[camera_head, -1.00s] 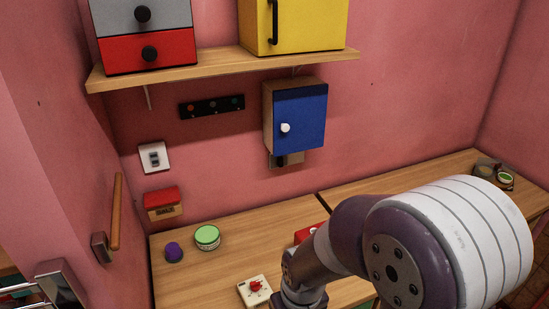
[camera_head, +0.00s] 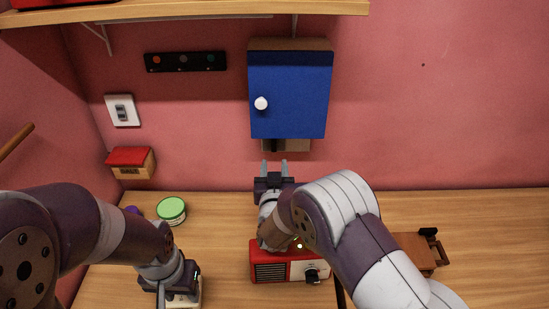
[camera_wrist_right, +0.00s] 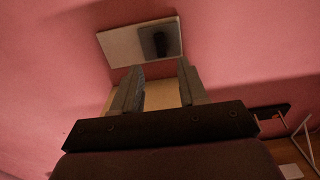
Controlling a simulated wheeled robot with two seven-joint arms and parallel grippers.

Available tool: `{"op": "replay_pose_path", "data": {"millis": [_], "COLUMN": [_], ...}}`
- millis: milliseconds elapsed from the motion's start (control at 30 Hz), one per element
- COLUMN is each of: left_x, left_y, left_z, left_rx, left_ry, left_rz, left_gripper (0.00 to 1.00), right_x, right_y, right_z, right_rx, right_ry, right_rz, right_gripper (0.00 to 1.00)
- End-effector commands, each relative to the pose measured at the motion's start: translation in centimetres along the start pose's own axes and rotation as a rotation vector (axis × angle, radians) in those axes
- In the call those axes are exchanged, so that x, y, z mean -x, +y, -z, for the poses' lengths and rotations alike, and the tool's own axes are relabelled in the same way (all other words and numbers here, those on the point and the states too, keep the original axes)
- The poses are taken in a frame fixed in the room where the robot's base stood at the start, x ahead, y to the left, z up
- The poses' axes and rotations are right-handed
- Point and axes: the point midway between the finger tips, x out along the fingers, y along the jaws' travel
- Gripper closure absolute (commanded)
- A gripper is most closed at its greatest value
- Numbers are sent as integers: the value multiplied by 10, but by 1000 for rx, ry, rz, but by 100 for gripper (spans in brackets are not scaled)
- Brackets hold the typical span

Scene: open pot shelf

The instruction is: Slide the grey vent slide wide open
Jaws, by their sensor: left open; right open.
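The vent slide (camera_head: 296,146) is a greyish plate on the wall just under the blue cabinet, mostly hidden by it in the head view. Its black knob (camera_head: 275,146) shows there. In the right wrist view, the pale plate (camera_wrist_right: 122,44) has a darker grey part with the knob (camera_wrist_right: 158,42) on it. My right gripper (camera_head: 274,166) is open and empty, fingers towards the wall just below the knob; it also shows in the right wrist view (camera_wrist_right: 160,82), apart from the plate. My left gripper (camera_head: 176,292) is open, low over the table at the left.
The blue cabinet (camera_head: 289,95) with a white knob hangs directly above the vent. A red radio-like box (camera_head: 268,263) stands under my right arm. A green-lidded jar (camera_head: 171,209) and a red-topped wall box (camera_head: 131,161) are at the left. The wall right of the cabinet is clear.

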Motion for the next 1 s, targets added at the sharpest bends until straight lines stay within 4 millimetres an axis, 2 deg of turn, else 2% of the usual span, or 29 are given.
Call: {"op": "replay_pose_path", "data": {"millis": [200,333,467,667,733,800,833,1000], "left_x": [11,14,15,14,14,14,14,14], "left_y": [0,0,0,0,0,0,0,0], "left_z": [2,2,2,2,2,2,2,2], "left_rx": [0,0,0,0,0,0,0,0], "left_ry": [0,1,0,0,0,0,0,0], "left_rz": [0,0,0,0,0,0,0,0], "left_gripper": [57,57,57,57,57,57,57,57], "right_x": [-41,-62,-70,-71,-71,-71,-71,-71], "right_y": [1,1,1,1,1,1,1,2], "right_z": [6,5,4,4,4,4,4,4], "right_rx": [-1,-2,-1,-1,-1,-1,-1,-1], "right_ry": [17,15,15,15,15,15,15,15], "right_rz": [-7,-6,-5,-4,-4,-4,-4,-4], "right_gripper": [57,57,57,57,74,96,100,100]}}
